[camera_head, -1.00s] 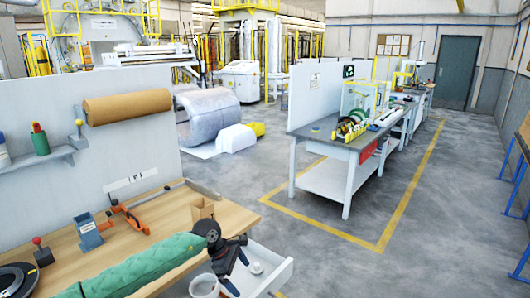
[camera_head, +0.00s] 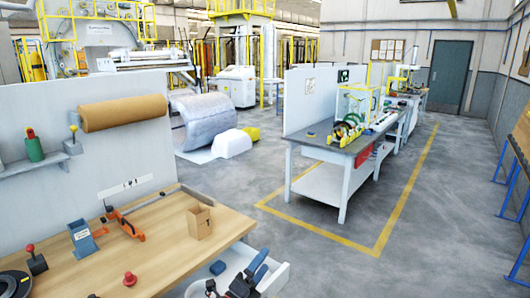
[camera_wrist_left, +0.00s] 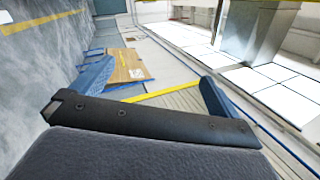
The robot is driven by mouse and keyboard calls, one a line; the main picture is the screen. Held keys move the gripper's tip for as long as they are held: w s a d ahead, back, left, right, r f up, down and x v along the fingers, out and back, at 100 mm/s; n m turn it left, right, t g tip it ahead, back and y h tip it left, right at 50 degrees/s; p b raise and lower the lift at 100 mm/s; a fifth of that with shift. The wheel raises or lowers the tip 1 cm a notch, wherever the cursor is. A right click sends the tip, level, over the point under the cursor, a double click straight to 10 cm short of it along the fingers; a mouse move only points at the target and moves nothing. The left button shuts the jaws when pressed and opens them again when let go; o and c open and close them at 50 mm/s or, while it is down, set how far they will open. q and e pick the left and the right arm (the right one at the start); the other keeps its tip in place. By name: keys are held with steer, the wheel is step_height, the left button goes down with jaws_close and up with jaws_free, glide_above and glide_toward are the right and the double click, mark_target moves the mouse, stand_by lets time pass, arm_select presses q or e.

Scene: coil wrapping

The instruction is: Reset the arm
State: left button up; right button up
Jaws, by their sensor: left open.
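My left gripper (camera_head: 247,278) is at the bottom edge of the head view, by the white open drawer at the workbench's front right. Only part of it shows there. In the left wrist view its two blue fingers stand wide apart (camera_wrist_left: 152,92), with nothing between them. No arm lies over the workbench top. My right gripper is in neither view.
The wooden workbench (camera_head: 160,235) holds a cardboard box (camera_head: 200,221), an orange-handled tool (camera_head: 128,222) and a blue-grey holder (camera_head: 82,238). A brown roll (camera_head: 122,112) hangs on the panel above. Open floor (camera_head: 320,265) lies to the right.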

arm_select(q)
steer(key=s+a+f+n+g+y, duration=0.2)
steer(key=s+a+f+n+y, duration=0.3)
steer(key=a+f+n+y, duration=0.4)
steer(key=s+a+f+n+g+y, duration=0.2)
steer(key=s+a+f+n+y, duration=0.4)
steer(key=n, duration=0.5)
steer(key=s+a+f+n+g+h, duration=0.1)
steer(key=s+a+f+n+g, duration=0.15)
steer(key=s, duration=0.55)
steer(key=s+a+f+n+g, duration=0.1)
steer(key=s+f+n+g, duration=0.1)
steer(key=s+f+g, duration=0.35)
steer(key=s+a+f+n+g+h, duration=0.1)
steer(key=s+a+f+n+g, duration=0.1)
steer(key=s, duration=0.7)
steer(key=s+f+x, duration=0.1)
steer(key=s+x, duration=0.1)
steer(key=x, duration=0.8)
steer(key=s+d+x, duration=0.1)
steer(key=s+x, duration=0.1)
steer(key=x, duration=0.9)
steer(key=s+f+g, duration=0.1)
steer(key=s+f, duration=0.3)
steer(key=f, duration=0.8)
steer(key=s+f, duration=0.3)
steer(key=f, duration=0.8)
steer(key=shift+s+d+f+g, duration=0.35)
steer(key=shift+f+g, duration=0.05)
